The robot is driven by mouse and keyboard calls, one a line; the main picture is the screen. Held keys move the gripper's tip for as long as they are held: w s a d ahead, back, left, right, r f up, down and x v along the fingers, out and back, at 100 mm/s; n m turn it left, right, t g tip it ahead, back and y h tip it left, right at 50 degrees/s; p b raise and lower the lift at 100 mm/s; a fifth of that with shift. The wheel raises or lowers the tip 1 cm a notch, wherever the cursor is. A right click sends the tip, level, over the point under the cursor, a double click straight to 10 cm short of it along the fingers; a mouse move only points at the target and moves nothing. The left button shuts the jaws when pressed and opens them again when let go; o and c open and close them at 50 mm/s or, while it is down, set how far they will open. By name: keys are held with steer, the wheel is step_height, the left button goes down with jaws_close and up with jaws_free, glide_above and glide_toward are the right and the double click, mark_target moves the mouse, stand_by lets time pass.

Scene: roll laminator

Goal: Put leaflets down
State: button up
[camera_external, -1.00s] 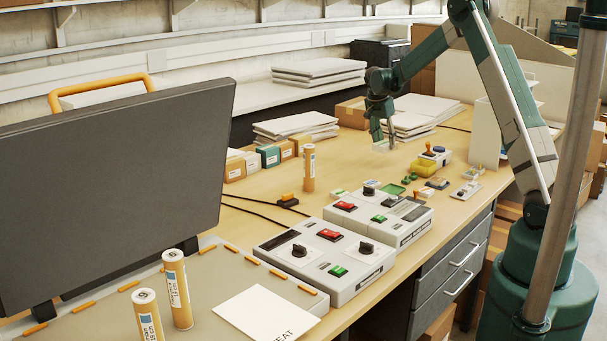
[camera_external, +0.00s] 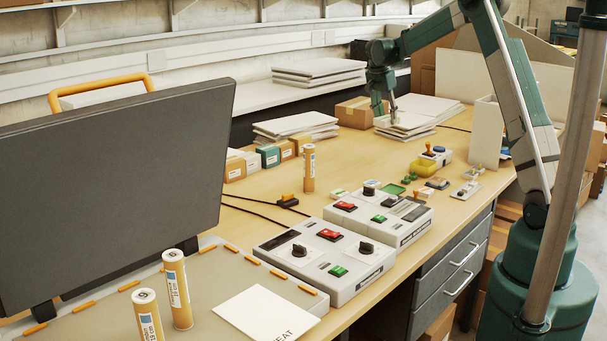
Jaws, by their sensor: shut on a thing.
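My gripper (camera_external: 386,110) points down over the left part of a stack of white sheets (camera_external: 412,131) towards the back of the desk. It is shut on the leaflets, a small pale bundle at its fingertips. The bundle blends with the white sheets behind and below it, so its outline is hard to make out. I cannot tell whether it touches the stack.
Another paper stack (camera_external: 296,126) and a cardboard box (camera_external: 360,112) stand near my gripper. Two control boxes (camera_external: 325,259) and an upright tube (camera_external: 308,167) stand nearer. The desk between is clear.

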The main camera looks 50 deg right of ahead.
steer(key=w+a+n, duration=0.1)
steer(key=w+a, duration=0.2)
steer(key=a, duration=0.3)
steer(key=w+a+n+t, duration=0.1)
steer(key=w+a, duration=0.1)
steer(key=a, duration=0.5)
steer(key=w+a+n, duration=0.1)
steer(key=w+a, duration=0.2)
steer(key=a, duration=0.3)
steer(key=a+n+t+y, duration=0.15)
steer(key=a+n, duration=0.55)
steer(key=a, duration=4)
step_height(320, 180, down, 11)
steer(key=shift+s, duration=0.15)
steer(key=shift+d+h, duration=0.15)
steer(key=shift+h, duration=0.1)
steer(key=shift+f, duration=3.05)
steer(key=shift+f, duration=0.1)
steer(key=shift+f, duration=1.75)
